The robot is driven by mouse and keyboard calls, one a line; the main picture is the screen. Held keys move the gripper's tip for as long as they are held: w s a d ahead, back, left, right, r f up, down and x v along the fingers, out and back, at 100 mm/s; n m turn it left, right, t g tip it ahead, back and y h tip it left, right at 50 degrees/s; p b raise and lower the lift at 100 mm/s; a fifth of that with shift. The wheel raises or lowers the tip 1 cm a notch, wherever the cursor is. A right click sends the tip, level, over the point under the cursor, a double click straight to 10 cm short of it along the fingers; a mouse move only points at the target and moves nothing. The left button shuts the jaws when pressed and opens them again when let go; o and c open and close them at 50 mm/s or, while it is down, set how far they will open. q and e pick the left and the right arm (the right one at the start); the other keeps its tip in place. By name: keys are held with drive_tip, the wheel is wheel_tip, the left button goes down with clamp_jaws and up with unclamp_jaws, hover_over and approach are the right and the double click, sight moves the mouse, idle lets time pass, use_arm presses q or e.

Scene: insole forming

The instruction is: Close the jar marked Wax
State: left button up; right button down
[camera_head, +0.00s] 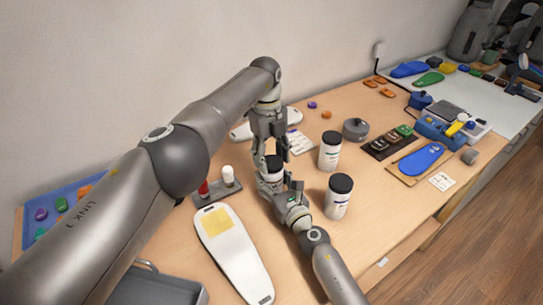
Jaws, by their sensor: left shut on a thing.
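A white jar with a black lid (273,163) stands between my two grippers. The lid sits at the top of the jar, and I cannot tell whether it is fully seated. My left gripper (271,152) comes down from above and is shut on the black lid. My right gripper (279,187) is low at the jar's body, which it partly hides along with any label. I cannot tell whether its fingers are closed on the jar. Two other white jars with black lids, one behind (329,153) and one in front (338,198), stand to the right; their labels are too small to read.
A white insole board with a yellow patch (216,222) lies in front. A grey stand with a red and a white bottle (228,177) is left of the grippers. A grey round pot (355,129) and a blue insole (421,159) lie right. Bare table shows around the front jar.

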use_arm(q)
drive_tip(key=o, duration=0.7)
drive_tip(key=shift+r, duration=2.3)
drive_tip(key=shift+c, duration=0.3)
drive_tip(key=n, duration=0.3)
drive_tip(key=shift+r, duration=0.25)
drive_tip(key=n, duration=0.3)
drive_tip(key=shift+s+r+n, duration=0.1)
drive_tip(key=shift+r+n, duration=0.3)
drive_tip(key=n, duration=0.2)
drive_tip(key=r+n, duration=0.1)
drive_tip(key=n, duration=0.1)
drive_tip(key=n+t, duration=0.1)
drive_tip(key=n, duration=0.1)
drive_tip(key=shift+r+n+y, duration=0.3)
drive_tip(key=shift+r+y, duration=0.1)
